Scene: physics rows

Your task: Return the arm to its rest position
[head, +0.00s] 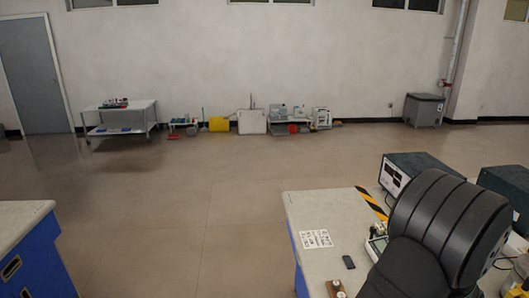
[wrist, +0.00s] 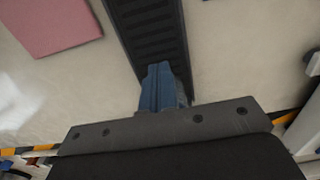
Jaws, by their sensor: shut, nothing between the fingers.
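My gripper (wrist: 163,85) shows in the wrist view with its blue fingers together and nothing held between them. Its tips overlap a dark ribbed strip (wrist: 148,28) in the picture; I cannot tell whether they touch it. In the head view a thick black part of my arm fills the lower right, over the workbench, and the gripper itself is not visible there.
A workbench (head: 305,205) with a black-and-yellow striped edge holds a white printed sheet (head: 316,239), a small black item (head: 348,262) and instrument boxes (head: 395,177). A pink pad (wrist: 52,25) lies left in the wrist view. Open floor (head: 190,200) lies left of the bench.

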